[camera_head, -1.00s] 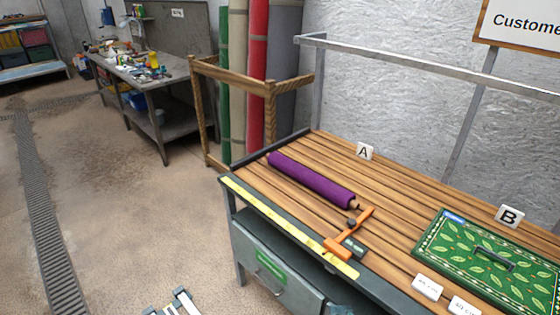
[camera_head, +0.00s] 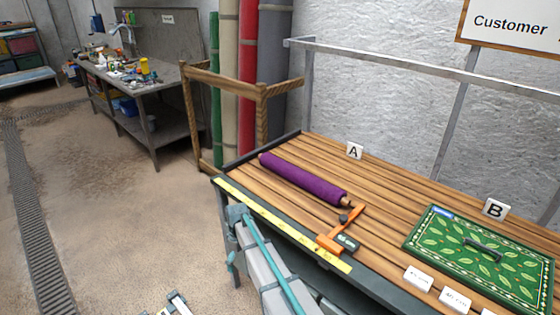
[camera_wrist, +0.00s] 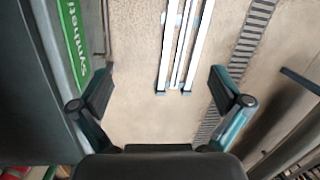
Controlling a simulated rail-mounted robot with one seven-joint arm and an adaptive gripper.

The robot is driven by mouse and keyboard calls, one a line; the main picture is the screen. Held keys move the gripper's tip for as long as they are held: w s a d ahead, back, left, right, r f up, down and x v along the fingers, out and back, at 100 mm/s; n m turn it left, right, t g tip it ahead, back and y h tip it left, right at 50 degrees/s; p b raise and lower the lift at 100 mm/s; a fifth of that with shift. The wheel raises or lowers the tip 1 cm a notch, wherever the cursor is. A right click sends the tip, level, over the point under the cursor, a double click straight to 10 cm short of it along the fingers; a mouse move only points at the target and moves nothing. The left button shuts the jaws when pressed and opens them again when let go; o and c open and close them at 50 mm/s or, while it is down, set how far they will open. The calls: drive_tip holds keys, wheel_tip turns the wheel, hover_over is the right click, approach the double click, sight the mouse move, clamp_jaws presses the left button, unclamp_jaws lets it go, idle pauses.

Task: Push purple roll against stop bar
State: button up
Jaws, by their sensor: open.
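The purple roll (camera_head: 303,180) lies on the slatted wooden table top in the head view, its long side running from upper left to lower right. A dark raised bar (camera_head: 285,141) edges the table's left end and looks like the stop bar. The roll's left end is close to this bar; I cannot tell whether they touch. An orange clamp-like tool (camera_head: 333,239) with a dark handle lies just past the roll's right end. My gripper (camera_wrist: 162,92) is open and empty in the wrist view, over the floor beside the bench front. Its fingers are not distinguishable in the head view.
A yellow ruler strip (camera_head: 290,228) runs along the table's front edge. A green patterned rug piece (camera_head: 463,262) with a dark handle lies at right, near white cards (camera_head: 418,279). Signs A (camera_head: 354,151) and B (camera_head: 495,209) stand behind. A wooden rack (camera_head: 188,110) stands beyond the left end.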

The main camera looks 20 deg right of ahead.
drive_tip(key=w+r+n+t, duration=0.2)
drive_tip(key=w+r, duration=1.3)
drive_tip(key=r, duration=0.3)
drive_tip(key=shift+m, duration=0.9)
drive_tip(key=w+d+r, duration=0.1)
drive_tip(key=d, duration=0.4)
drive_tip(key=w+d+r, duration=0.1)
drive_tip(key=d+r, duration=0.1)
drive_tip(key=d, duration=0.4)
drive_tip(key=w+d+r, duration=0.1)
drive_tip(key=d, duration=0.4)
drive_tip(key=shift+w+d+r+p, duration=0.15)
drive_tip(key=shift+w+r+p, duration=0.05)
drive_tip(key=shift+r+p, duration=0.1)
drive_tip(key=m+h, duration=0.1)
drive_tip(key=m, duration=0.1)
approach(299, 178)
drive_tip(key=w, duration=0.1)
drive_tip(key=w+d+f, duration=0.1)
drive_tip(key=w+d+p, duration=0.1)
drive_tip(key=shift+f, duration=0.4)
drive_tip(key=shift+a, duration=0.1)
drive_tip(key=shift+f, duration=0.1)
wheel_tip(299, 178, down, 11)
drive_tip(key=p, duration=0.3)
drive_tip(key=shift+w, duration=0.1)
drive_tip(key=shift+r, duration=0.2)
clamp_jaws()
